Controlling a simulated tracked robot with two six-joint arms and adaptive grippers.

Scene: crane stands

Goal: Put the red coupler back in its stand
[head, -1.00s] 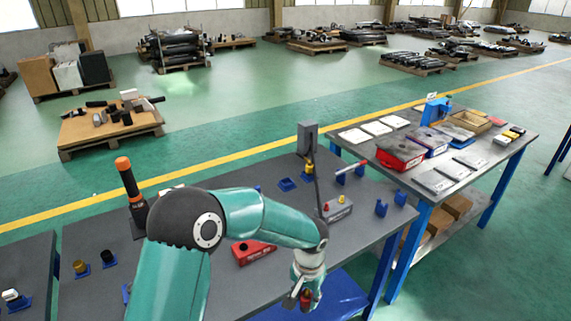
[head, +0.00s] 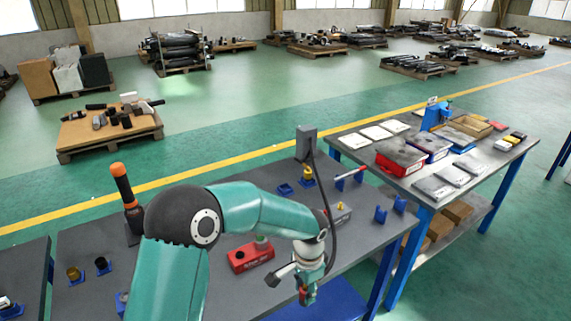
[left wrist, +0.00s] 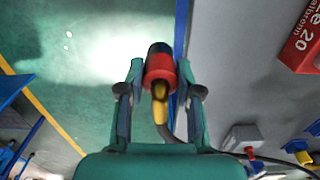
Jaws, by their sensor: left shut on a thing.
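The red coupler (head: 303,297) is in my left gripper (head: 305,293), over the front edge of the dark workbench. In the left wrist view the coupler (left wrist: 160,68) sits between the two fingers (left wrist: 160,90), which press on its sides; it has a blue-black end and a yellow part. A black cable (head: 333,235) runs from a grey box (head: 307,143) down towards the gripper. A small blue stand (head: 285,188) on the bench looks empty. A blue stand beside it holds a yellow coupler (head: 308,174). My right gripper is not in view.
A red block (head: 250,257) lies on the bench (head: 215,290) left of my gripper. A grey block (head: 340,215), two blue upright holders (head: 380,214) and an orange-topped tool (head: 122,185) also stand there. A second table (head: 450,205) with boxes is at right.

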